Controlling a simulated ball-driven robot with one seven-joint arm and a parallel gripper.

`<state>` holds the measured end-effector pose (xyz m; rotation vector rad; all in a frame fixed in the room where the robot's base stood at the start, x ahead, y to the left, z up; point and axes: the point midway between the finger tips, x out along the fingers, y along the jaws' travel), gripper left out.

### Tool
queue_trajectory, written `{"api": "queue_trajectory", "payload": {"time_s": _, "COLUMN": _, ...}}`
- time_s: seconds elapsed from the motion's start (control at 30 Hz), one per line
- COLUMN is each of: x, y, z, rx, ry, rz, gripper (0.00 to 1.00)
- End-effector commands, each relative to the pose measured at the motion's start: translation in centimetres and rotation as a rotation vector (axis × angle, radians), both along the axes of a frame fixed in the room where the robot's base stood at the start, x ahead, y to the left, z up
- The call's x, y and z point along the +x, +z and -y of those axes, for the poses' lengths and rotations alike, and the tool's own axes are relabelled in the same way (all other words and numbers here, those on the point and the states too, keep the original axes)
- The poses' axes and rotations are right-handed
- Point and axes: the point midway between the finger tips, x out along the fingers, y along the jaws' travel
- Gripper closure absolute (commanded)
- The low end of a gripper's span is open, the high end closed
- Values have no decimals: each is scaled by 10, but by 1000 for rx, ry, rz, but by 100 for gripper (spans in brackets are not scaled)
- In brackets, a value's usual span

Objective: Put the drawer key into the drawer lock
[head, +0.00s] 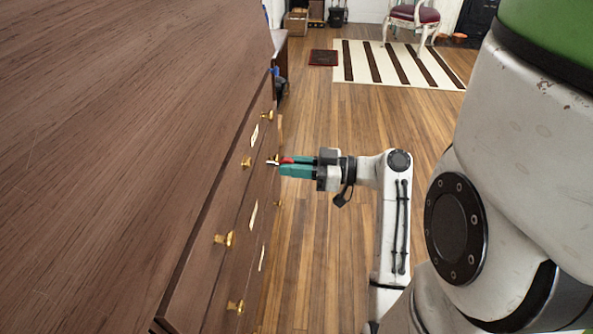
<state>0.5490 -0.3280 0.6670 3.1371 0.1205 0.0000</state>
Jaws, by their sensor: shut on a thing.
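My gripper (282,167) is beside the front of a brown wooden chest of drawers (130,110), with its teal fingers pointing left at the drawer front. It is shut on the drawer key, whose red part (288,160) shows between the fingers. A small pale tip (271,162) sticks out toward the drawer front. I cannot tell whether the tip touches the front or is apart from it. The drawer lock cannot be made out from here. Brass knobs (223,239) and pale plates (254,135) show along the drawer front.
The wooden floor (305,265) is open to the right of the chest. A striped rug (398,66), a small dark mat (324,57) and a chair with a red seat (414,14) are farther back. Several brass knobs stick out from the drawers near my gripper.

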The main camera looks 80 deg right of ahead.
Motion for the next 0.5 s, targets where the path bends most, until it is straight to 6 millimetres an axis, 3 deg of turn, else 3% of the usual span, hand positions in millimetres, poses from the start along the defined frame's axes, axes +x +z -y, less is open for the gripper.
{"api": "queue_trajectory", "payload": {"time_s": 0.5, "x": 29, "y": 1, "z": -3, "rx": 1, "ry": 0, "rz": -1, "gripper": 100}}
